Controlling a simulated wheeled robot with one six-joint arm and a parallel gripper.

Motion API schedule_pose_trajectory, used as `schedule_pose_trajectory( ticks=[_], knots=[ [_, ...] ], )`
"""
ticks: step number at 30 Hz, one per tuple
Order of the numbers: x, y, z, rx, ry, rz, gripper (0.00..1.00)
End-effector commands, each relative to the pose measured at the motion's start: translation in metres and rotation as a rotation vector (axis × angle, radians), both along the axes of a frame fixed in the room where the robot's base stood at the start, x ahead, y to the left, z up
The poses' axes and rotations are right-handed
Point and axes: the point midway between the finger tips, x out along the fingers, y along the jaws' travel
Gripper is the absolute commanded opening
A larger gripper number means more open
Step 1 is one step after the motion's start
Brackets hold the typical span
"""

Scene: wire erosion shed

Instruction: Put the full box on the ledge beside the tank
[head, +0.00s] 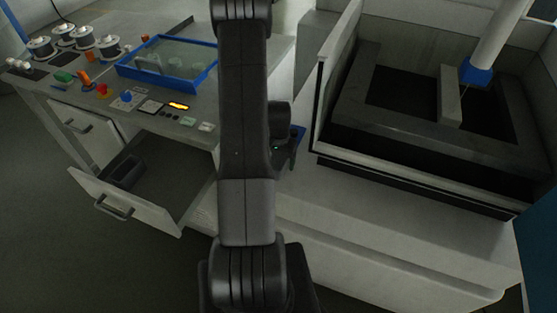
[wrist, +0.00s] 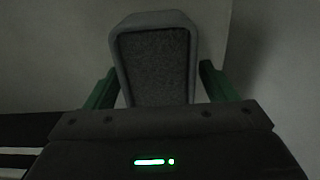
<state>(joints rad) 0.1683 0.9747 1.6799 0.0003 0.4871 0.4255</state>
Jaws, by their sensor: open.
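In the wrist view a grey box (wrist: 152,20) with a raised rim is filled with dark, speckled material. It rests on a pale surface, which appears to be the ledge (head: 375,225) beside the tank (head: 320,105). My gripper (wrist: 157,80) is open, with one green finger on each side of the box; a small gap shows at the right, and contact at the left is unclear. In the head view my gripper (head: 291,155) is partly behind my arm at the ledge's left end, and this box is hidden.
An open drawer (head: 135,210) at left holds another dark box (head: 124,172). The bench above carries several wire spools (head: 83,36), a blue-rimmed tray (head: 190,88) and small controls. A blue-collared column (head: 480,72) reaches into the tank. The ledge's middle and right are clear.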

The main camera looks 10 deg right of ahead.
Motion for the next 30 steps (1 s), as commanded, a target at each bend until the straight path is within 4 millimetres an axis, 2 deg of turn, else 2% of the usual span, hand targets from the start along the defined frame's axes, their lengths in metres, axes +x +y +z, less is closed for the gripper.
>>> schedule_pose_trajectory(
  ticks=[5,21,30],
  knots=[
    [0.001,0.0,0.018,-0.001,-0.004,0.0,0.78],
    [0.001,0.0,0.105,-0.001,-0.004,0.0,0.78],
    [0.0,0.0,0.122,-0.001,-0.001,0.0,0.78]
  ],
)
